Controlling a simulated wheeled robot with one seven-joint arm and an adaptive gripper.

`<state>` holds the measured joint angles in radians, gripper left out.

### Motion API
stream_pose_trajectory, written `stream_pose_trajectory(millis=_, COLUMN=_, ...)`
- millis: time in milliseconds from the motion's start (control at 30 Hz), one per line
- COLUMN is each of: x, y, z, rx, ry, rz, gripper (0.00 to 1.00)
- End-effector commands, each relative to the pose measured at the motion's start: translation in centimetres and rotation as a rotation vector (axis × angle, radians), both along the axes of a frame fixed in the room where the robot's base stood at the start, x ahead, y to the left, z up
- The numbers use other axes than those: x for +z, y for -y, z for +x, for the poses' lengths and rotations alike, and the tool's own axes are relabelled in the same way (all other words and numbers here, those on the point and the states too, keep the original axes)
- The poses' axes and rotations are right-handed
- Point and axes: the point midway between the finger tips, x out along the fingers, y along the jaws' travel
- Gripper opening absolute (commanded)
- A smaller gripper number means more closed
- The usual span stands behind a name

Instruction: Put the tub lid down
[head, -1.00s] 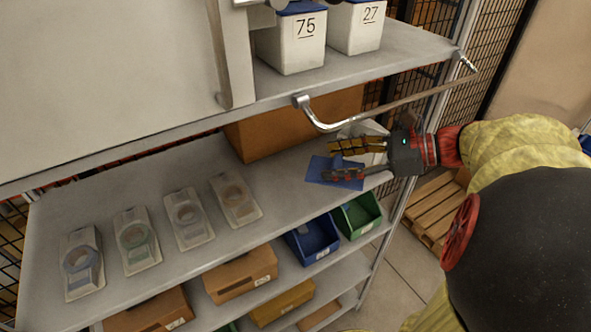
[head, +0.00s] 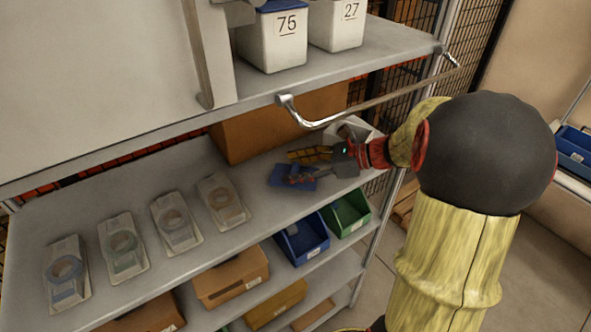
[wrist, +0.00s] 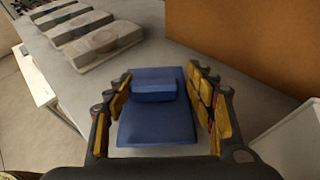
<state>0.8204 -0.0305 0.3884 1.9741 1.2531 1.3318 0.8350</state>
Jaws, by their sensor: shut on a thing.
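The blue tub lid (head: 290,178) is a flat plate with a raised block on top. In the wrist view the lid (wrist: 157,122) lies between the fingers of my gripper (wrist: 158,80), its raised block toward the fingertips. In the head view my gripper (head: 308,165) is shut on the lid over the middle shelf, left of an open white tub (head: 362,136). Part of the lid is hidden behind a finger. I cannot tell whether its underside touches the shelf.
The middle shelf (head: 150,180) has bare room between the lid and several tape reels in pale holders (head: 222,200) on the left. A brown box (head: 245,135) stands behind. A metal rail (head: 400,93) and the upper shelf with numbered tubs (head: 273,45) hang above.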

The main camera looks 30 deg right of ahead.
Motion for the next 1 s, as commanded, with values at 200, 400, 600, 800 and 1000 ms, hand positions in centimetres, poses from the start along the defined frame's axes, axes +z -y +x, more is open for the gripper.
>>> stream_pose_trajectory(millis=200, x=-0.76, y=0.03, z=0.01, rx=0.000, ry=0.002, rz=-0.002, gripper=0.30)
stream_pose_trajectory(millis=400, x=-1.01, y=0.02, z=-0.01, rx=-0.001, ry=0.001, rz=-0.001, gripper=0.30)
stream_pose_trajectory(millis=600, x=-1.05, y=0.01, z=-0.01, rx=-0.001, ry=0.001, rz=-0.001, gripper=0.64)
stream_pose_trajectory(millis=800, x=-1.04, y=0.02, z=-0.01, rx=-0.001, ry=0.001, rz=-0.001, gripper=0.73)
stream_pose_trajectory(millis=1000, x=-1.04, y=0.02, z=-0.01, rx=-0.001, ry=0.001, rz=-0.001, gripper=0.73)
